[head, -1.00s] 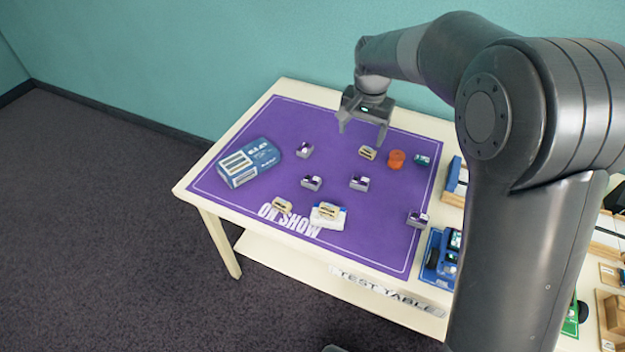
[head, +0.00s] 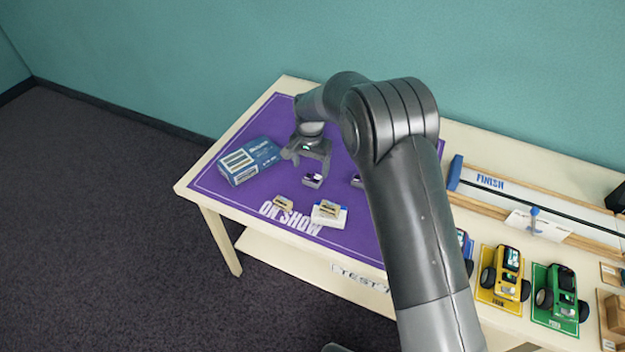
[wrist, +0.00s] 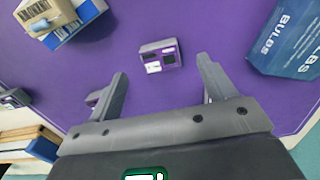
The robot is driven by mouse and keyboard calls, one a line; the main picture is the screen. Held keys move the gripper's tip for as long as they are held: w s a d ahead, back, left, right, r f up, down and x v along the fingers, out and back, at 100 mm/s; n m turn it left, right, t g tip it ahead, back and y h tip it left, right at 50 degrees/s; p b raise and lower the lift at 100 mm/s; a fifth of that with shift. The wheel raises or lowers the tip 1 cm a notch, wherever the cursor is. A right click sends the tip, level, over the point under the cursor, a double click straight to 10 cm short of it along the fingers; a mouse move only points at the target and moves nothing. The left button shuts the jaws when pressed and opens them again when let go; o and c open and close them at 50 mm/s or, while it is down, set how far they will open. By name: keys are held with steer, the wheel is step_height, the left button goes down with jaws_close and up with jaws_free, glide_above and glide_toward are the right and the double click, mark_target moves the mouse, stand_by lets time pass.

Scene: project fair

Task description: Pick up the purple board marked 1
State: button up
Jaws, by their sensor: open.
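My gripper (head: 308,163) is open and empty above the purple mat. In the wrist view its two spread fingers (wrist: 162,85) point toward a small board with a purple face in a grey holder (wrist: 160,57). That board sits on the mat just beyond the fingertips, untouched. In the head view it shows just below the gripper (head: 313,180). A second such board (head: 357,181) is partly hidden by my arm; a similar grey holder shows at the left edge of the wrist view (wrist: 12,98). I cannot read a number on either board.
A blue bulbs box (head: 249,160) lies at the mat's left, right in the wrist view (wrist: 287,42). A white-and-blue box with a tan block (head: 328,214) and another tan block (head: 283,203) lie near the front. Toy cars (head: 508,273) stand at the right.

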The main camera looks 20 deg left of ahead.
mark_target(310, 181)
steer(key=f, duration=0.5)
steer(key=shift+s+f, duration=0.3)
steer(key=shift+s, duration=0.1)
steer(key=shift+c, duration=0.5)
steer(key=c, duration=1)
steer(key=shift+o, duration=0.2)
steer(key=shift+r, duration=0.1)
